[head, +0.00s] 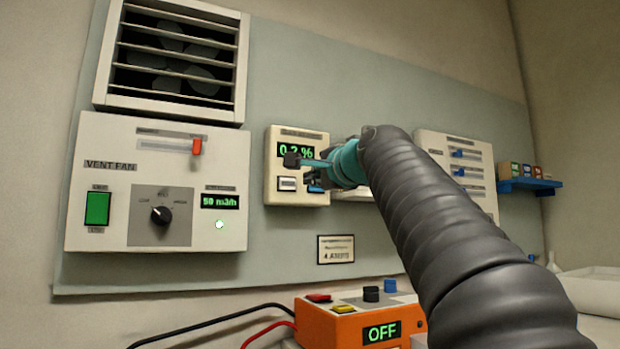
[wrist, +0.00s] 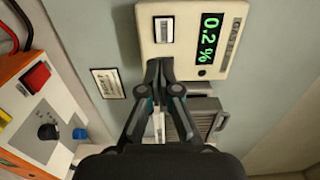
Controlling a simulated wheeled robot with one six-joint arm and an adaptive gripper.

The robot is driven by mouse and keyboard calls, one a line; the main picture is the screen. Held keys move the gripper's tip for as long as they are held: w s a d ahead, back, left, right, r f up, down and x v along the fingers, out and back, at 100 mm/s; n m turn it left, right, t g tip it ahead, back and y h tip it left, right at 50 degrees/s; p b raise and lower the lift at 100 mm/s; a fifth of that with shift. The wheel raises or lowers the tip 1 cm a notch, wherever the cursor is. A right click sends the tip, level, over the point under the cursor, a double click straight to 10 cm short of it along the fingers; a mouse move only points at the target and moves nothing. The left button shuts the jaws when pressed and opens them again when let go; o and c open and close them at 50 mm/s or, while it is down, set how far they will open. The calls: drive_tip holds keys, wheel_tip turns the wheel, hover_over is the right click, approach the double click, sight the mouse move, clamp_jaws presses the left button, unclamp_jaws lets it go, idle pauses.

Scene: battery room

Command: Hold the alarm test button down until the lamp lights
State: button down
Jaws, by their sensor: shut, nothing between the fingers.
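A cream alarm unit (head: 268,170) on the wall panel has a green display reading 0.2 %. It also shows turned on its side in the wrist view (wrist: 232,45). A white rectangular button (head: 287,184) is at its lower left, also clear in the wrist view (wrist: 164,30). A blue part (head: 316,188) shows at its lower right, partly behind my fingers. A small dark round spot (wrist: 202,72) beside the display shows no light. My gripper (wrist: 160,64) is shut and empty, its tips over the unit's lower right; contact cannot be told. Button labels are unreadable.
A vent fan box (head: 110,215) with knob, green switch and lit lamp is left, under a louvred vent (head: 170,55). A switch panel (head: 460,170) and blue shelf (head: 530,185) are right. An orange box (head: 325,325) reading OFF, with cables, sits below.

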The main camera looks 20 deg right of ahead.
sight(286, 186)
drive_tip(key=w+p, duration=0.1)
drive_tip(key=w, duration=0.3)
drive_tip(key=w+a+p, duration=0.1)
drive_tip(key=w, duration=0.2)
drive_tip(key=w+a+p, duration=0.1)
drive_tip(key=w, duration=0.3)
drive_tip(key=shift+w+a, duration=0.15)
drive_tip(key=shift+w, duration=0.2)
